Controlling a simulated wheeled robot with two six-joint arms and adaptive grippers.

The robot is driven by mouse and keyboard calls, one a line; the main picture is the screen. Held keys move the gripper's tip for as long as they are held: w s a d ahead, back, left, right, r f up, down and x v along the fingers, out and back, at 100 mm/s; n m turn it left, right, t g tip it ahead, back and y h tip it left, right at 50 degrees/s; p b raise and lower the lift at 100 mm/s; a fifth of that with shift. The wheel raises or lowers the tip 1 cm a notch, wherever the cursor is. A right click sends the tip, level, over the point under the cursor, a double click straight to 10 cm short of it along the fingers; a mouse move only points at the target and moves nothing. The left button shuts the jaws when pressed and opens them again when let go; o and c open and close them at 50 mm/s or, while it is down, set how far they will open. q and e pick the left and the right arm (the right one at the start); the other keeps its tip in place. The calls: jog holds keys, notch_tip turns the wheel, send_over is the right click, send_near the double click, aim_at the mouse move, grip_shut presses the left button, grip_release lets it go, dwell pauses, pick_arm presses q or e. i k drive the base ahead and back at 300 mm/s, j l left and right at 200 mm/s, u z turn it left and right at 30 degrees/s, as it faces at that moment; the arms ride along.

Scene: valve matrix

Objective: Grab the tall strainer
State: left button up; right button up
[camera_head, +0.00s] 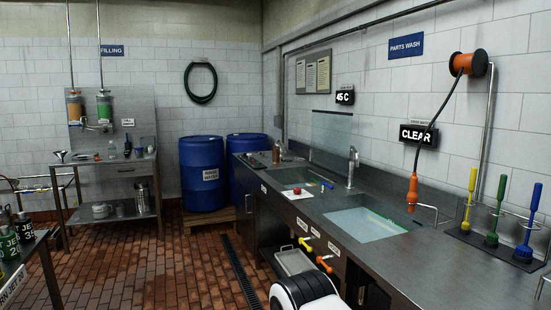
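A tall metal cylinder (142,196) stands upright on the lower shelf of the filling table at the left. It may be the tall strainer, but it is too small to tell for sure. Another upright metal piece (276,154) stands at the far end of the wash counter; I cannot tell what it is. Neither of my grippers is in view. A white and black rounded part at the bottom centre looks like part of my own arm.
The steel wash counter (455,262) with two basins runs along the right wall. Blue drums (203,182) stand at the back. Labelled cans (24,226) stand at the left edge. The tiled floor (190,270) between is open, with a drain grate (240,272).

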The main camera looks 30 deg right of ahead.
aim_at(276, 150)
jog(key=i+z, duration=0.15)
jog(key=i, duration=2.5)
jog(key=i+j+z, duration=0.1)
jog(key=i+z, duration=0.15)
jog(key=i, duration=0.35)
jog(key=i+j+z, duration=0.2)
jog(key=i, duration=0.4)
jog(key=i+j+z, duration=0.25)
jog(key=i, duration=0.3)
jog(key=i+j+z, duration=0.2)
jog(key=i+j, duration=0.25)
jog(key=i, duration=0.1)
